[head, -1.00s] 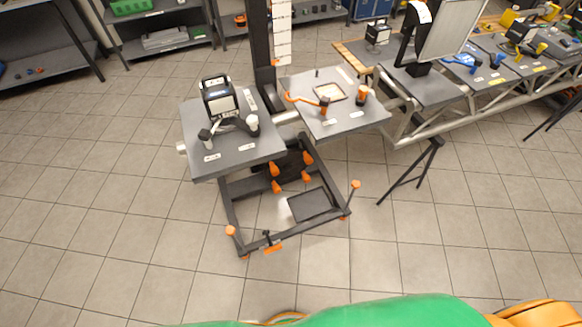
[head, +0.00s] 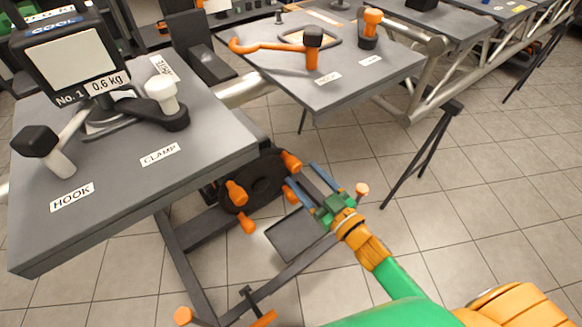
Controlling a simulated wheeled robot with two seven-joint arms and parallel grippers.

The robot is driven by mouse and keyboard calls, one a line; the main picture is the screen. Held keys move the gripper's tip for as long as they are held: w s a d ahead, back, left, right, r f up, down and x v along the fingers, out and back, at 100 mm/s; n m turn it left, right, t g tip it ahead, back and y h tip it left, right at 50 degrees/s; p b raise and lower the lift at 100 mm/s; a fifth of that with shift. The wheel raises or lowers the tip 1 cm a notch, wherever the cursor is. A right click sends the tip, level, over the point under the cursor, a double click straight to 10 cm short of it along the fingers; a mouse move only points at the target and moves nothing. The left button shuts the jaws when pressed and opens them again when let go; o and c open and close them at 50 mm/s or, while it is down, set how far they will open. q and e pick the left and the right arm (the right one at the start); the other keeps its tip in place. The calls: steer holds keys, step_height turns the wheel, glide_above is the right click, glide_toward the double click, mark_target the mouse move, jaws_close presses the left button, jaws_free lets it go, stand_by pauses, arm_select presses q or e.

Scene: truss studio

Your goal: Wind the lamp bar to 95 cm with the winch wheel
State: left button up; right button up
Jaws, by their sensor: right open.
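The winch wheel (head: 262,186) is a dark disc with several orange knobs around it, low on the wheeled stand between and below the two grey tables. My right gripper (head: 301,174) reaches in from the lower right. Its two blue fingers are spread apart and point at the wheel's right side, close to the upper right knob (head: 291,160) and the lower right knob (head: 290,193). No knob is clearly gripped, and I cannot tell whether the fingers touch one. The lamp bar and a height reading cannot be made out. My left gripper is out of view.
The right table (head: 375,85) holds orange hook and clamp parts. A black stand leg (head: 425,150) is at the right. Tiled floor (head: 480,190) is open there.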

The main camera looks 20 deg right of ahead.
mark_target(297, 169)
steer(key=x, duration=0.4)
steer(key=shift+w+a, duration=0.15)
steer(key=shift+w, duration=0.25)
jaws_close()
stand_by(1.0)
